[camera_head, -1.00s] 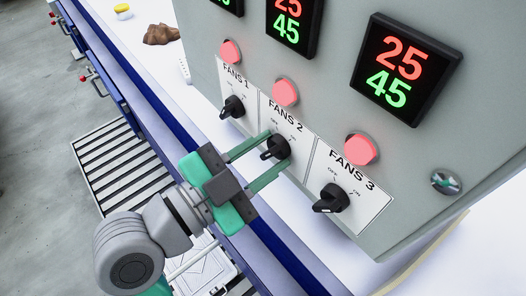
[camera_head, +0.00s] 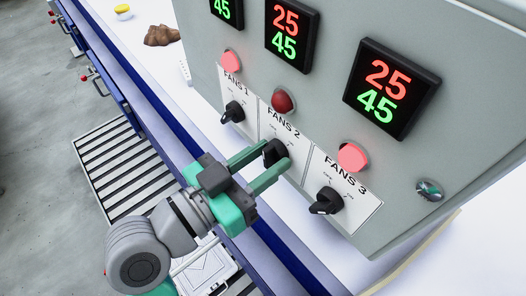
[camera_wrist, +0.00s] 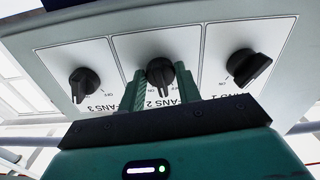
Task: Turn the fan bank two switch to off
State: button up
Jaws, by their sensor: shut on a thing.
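The FANS 2 switch (camera_head: 274,152) is a black rotary knob on the middle white label plate of the grey control box. My gripper (camera_head: 268,164) has its green fingers on both sides of this knob and is shut on it. The lamp above FANS 2 (camera_head: 283,102) is dark red, unlit.
The FANS 1 knob (camera_head: 234,112) and FANS 3 knob (camera_head: 327,201) stand close on either side. Their lamps (camera_head: 231,62) (camera_head: 352,157) glow pink. Number displays (camera_head: 391,89) sit above. A brown lump (camera_head: 161,36) lies on the white bench behind.

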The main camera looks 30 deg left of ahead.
jog(key=shift+r+n+p, duration=0.1)
jog(key=shift+n+p, duration=1.1)
jog(key=shift+n, duration=1.1)
jog(key=o, duration=1)
jog(key=shift+c, duration=0.2)
jog(key=shift+s, duration=0.1)
jog(key=b+v, duration=0.2)
jog(key=v, duration=0.5)
jog(key=shift+s, duration=0.3)
